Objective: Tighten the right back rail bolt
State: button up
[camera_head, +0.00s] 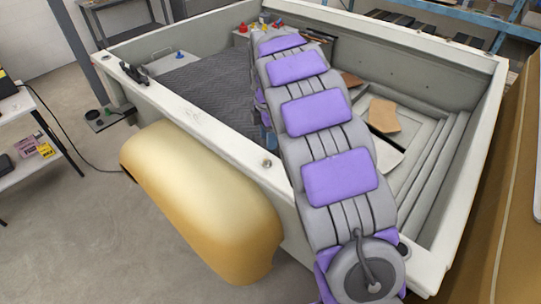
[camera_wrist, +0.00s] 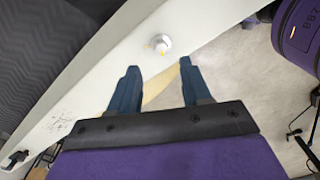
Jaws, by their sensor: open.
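A round, pale bolt head (camera_wrist: 158,44) with small yellow marks sits on the white rail (camera_wrist: 95,85) in the wrist view. It also shows in the head view (camera_head: 267,162), on the near rail (camera_head: 225,137) of the open truck bed. My gripper (camera_wrist: 158,66) has two dark blue fingers, spread apart and empty. In the wrist picture, the bolt lies just past the fingertips, roughly centred between them. I cannot tell the height gap between fingers and bolt. In the head view, my arm hides most of the gripper.
A yellow fender (camera_head: 200,200) bulges outside the near rail. A black latch (camera_head: 133,73) sits further left on the rail. Brown pieces (camera_head: 383,115) lie in the bed. A white table (camera_head: 20,105) stands at left; a brown panel (camera_head: 510,190) is at right.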

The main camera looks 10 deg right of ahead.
aim_at(269, 159)
jog(key=f, duration=0.1)
jog(key=a+f, duration=0.1)
jog(key=f, duration=0.3)
jog(key=shift+a+f, duration=0.15)
jog(key=shift+a, duration=0.2)
jog(key=d+f, duration=0.2)
jog(key=f, duration=0.1)
jog(key=shift+d, duration=0.1)
jog(key=shift+d+f, duration=0.2)
jog(key=shift+d, duration=0.15)
jog(key=shift+a, duration=1.35)
jog(key=c, duration=0.3)
jog(key=shift+d, duration=0.8)
jog(key=c, duration=0.5)
jog(key=shift+d, duration=0.15)
grip_shut()
